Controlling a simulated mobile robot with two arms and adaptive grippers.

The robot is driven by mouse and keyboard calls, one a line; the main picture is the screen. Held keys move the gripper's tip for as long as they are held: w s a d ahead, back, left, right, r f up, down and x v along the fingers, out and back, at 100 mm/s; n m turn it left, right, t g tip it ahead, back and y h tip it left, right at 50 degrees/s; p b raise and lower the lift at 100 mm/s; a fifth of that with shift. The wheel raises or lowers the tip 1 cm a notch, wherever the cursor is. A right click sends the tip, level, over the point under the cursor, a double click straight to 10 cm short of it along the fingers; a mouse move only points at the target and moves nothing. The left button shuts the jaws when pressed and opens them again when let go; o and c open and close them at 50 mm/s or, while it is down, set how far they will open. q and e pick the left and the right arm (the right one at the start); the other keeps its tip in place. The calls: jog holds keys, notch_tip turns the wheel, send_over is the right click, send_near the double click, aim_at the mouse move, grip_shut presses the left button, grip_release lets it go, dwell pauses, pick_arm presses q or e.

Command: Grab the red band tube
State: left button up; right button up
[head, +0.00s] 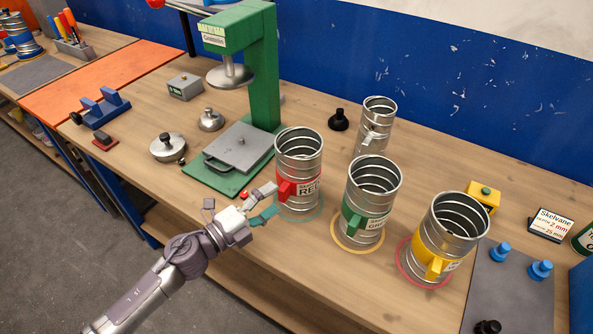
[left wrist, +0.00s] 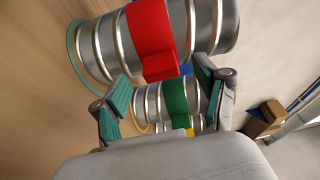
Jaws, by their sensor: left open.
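The red band tube (head: 299,158) is a ribbed metal cylinder with a red band and a raised red tab. It stands upright on a green ring (head: 313,214) on the workbench. My left gripper (head: 270,202) is open just left of its lower part, at the red tab's side. In the left wrist view the red band tube (left wrist: 93,48) lies across the top, ahead of the spread fingers (left wrist: 168,92). Nothing is between the fingertips that I can see held; contact cannot be told. My right gripper is not in view.
A green band tube (head: 371,187) and a yellow band tube (head: 455,225) stand to the right on coloured rings. A plain metal tube (head: 378,112) stands behind. A green press (head: 262,70) with a grey plate is at the back left. Bare wood lies in front.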

aim_at(295, 177)
pick_arm(q)
jog(key=x, duration=0.3)
jog(key=shift+s+a, duration=0.1)
jog(key=shift+a, duration=0.05)
jog(key=shift+c, duration=0.8)
grip_shut()
